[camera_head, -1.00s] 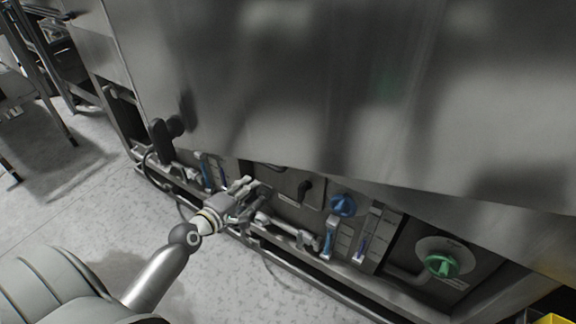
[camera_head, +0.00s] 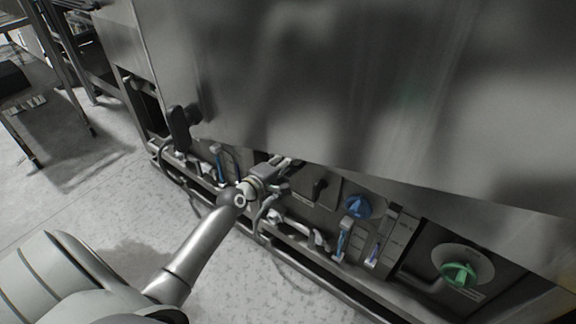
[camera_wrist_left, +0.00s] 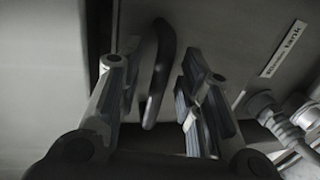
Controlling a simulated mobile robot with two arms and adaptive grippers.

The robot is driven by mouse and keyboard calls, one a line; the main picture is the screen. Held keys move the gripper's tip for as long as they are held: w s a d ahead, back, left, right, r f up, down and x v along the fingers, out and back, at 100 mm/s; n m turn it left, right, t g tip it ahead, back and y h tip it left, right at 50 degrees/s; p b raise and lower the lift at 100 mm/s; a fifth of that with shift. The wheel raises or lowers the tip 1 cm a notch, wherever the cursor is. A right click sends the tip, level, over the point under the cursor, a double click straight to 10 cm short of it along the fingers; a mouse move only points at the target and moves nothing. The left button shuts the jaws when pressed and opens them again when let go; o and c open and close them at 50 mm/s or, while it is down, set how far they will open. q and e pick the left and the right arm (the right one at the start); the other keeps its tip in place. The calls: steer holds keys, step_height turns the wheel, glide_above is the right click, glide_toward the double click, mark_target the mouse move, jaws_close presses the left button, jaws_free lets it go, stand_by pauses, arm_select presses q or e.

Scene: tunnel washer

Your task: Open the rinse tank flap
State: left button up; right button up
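My left gripper (camera_head: 284,166) is at the low front of the washer, close to a grey panel. The left wrist view shows its fingers (camera_wrist_left: 157,72) apart, with a dark curved handle (camera_wrist_left: 160,62) showing between them. They do not visibly close on it; contact cannot be told. The handle is on a grey panel (camera_wrist_left: 222,32), which I take as the rinse tank flap from the label (camera_wrist_left: 284,48) on its right, reading "tank". The panel looks shut. In the head view, a black handle (camera_head: 319,188) shows just right of the gripper. My right gripper is not in view.
The large steel housing (camera_head: 350,90) overhangs the low panels. Right of the gripper are a blue knob (camera_head: 358,206), a blue-handled valve (camera_head: 344,238) and a green knob (camera_head: 459,274). A pipe fitting (camera_wrist_left: 280,122) lies right of the fingers. The floor (camera_head: 110,205) at left is clear.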

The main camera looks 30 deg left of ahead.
arm_select(q)
steer(key=shift+w, duration=0.25)
steer(key=shift+c, duration=0.4)
jaws_close()
steer(key=shift+f, duration=0.15)
